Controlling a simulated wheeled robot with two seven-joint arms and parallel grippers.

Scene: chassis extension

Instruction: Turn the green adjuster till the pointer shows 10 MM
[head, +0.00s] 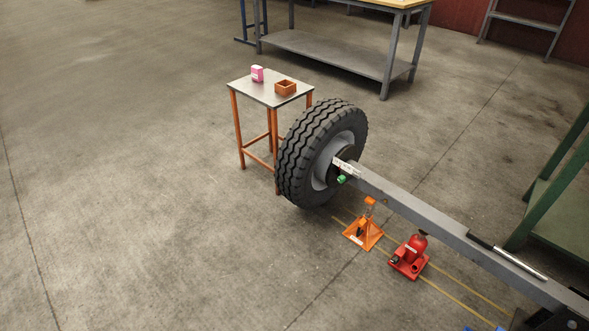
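The green adjuster (341,179) is a small green piece at the wheel end of the grey chassis beam, just below a pale plate (346,167) with dark marks. The marks and any pointer are too small to read from here. The adjuster sits beside the hub of the large black tyre (322,150), which stands upright. Neither of my grippers shows in this view.
The grey beam (430,217) runs from the wheel to the lower right. An orange stand (364,235) and a red jack (410,257) are below it. An orange-legged table (262,94) holds a pink box (257,73) and an orange-brown container (285,88). Floor at left is clear.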

